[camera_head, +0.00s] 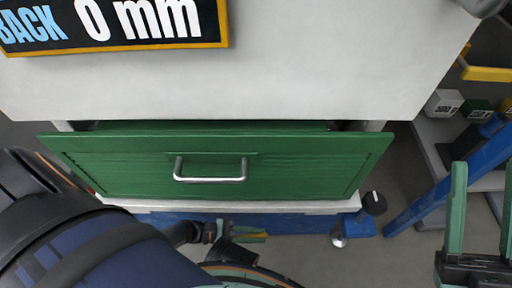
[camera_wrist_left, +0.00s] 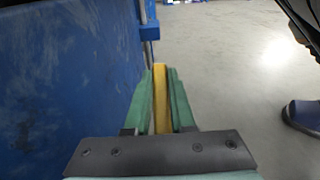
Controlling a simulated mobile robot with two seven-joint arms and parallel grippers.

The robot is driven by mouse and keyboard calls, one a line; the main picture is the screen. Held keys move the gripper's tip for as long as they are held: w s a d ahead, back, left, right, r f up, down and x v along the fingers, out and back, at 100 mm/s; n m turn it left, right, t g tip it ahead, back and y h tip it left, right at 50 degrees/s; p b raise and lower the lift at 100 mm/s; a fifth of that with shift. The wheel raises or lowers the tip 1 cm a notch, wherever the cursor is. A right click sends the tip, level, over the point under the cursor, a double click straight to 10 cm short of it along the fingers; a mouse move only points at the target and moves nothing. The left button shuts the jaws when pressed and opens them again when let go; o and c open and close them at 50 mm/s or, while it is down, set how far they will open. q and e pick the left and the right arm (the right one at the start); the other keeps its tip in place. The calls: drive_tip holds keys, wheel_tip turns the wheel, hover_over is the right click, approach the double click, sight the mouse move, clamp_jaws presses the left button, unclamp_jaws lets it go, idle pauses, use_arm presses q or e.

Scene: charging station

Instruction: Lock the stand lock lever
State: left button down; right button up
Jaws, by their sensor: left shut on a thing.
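The lock lever, a narrow yellow bar (camera_wrist_left: 161,98), stands between the two green fingers of my left gripper (camera_wrist_left: 158,74) in the left wrist view. The fingers are closed on it, one on each side. In the head view my left gripper (camera_head: 262,235) is small and low, below the green drawer and close to the blue base of the stand. A thin yellow strip of the lever shows between its fingers there. My right gripper (camera_head: 482,178) is at the lower right of the head view, its green fingers apart and nothing between them.
A green drawer front (camera_head: 120,170) with a metal handle (camera_head: 210,178) lies above the left gripper. A blue base (camera_head: 290,223) runs beneath it, with a caster (camera_head: 340,238) at its right. A blue post (camera_head: 430,205) and shelf boxes (camera_head: 444,103) are at right. Grey floor is open in the wrist view.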

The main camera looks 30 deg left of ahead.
use_arm(q)
drive_tip(key=shift+s+a, duration=0.1)
drive_tip(key=shift+a, duration=0.05)
drive_tip(key=c, duration=0.8)
unclamp_jaws()
drive_tip(key=shift+o, duration=0.2)
drive_tip(key=v, duration=1.2)
drive_tip(key=shift+s+a+r, duration=0.1)
drive_tip(key=shift+a, duration=0.05)
